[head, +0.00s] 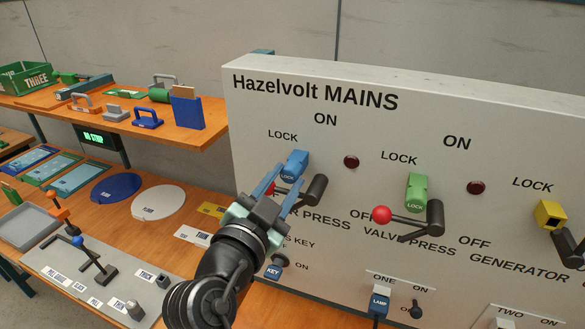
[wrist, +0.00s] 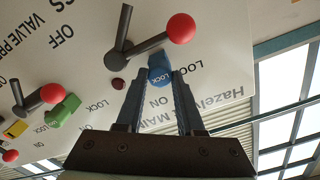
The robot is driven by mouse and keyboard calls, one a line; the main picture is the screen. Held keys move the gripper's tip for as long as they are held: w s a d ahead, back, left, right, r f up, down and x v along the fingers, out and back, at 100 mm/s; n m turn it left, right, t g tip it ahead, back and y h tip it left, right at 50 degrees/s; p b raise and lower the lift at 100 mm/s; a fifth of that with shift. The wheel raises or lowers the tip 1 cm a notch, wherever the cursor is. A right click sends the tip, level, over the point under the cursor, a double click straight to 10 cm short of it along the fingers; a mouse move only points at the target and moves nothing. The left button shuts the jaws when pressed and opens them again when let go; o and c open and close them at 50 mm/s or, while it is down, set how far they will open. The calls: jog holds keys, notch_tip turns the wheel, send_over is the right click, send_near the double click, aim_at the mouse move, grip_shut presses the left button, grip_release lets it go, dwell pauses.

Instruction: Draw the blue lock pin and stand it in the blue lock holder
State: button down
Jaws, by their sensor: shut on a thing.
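The blue lock pin (head: 294,164), a block marked LOCK, is at the panel under the first LOCK label, above a black lever with a red knob. My gripper (head: 287,180) reaches up to it from below, with its two fingers on either side. In the wrist view the pin (wrist: 160,70) sits between the tips of my gripper (wrist: 160,78), which is shut on it. I cannot tell whether the pin is fully seated in the panel or partly drawn. I cannot make out for certain which thing is the blue lock holder.
The white Hazelvolt MAINS panel (head: 320,122) also carries a green lock (head: 417,190) and a yellow lock (head: 549,214), with levers (head: 433,217) beside them. A blue disc (head: 116,187) and a white disc (head: 158,202) lie on the bench at left. A shelf (head: 200,135) with several items is above.

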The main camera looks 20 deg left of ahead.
jog(key=shift+s, duration=0.75)
dwell(0.4)
jog(key=shift+s+a+b, duration=0.1)
jog(key=shift+s+b, duration=0.55)
jog(key=shift+s, duration=1.1)
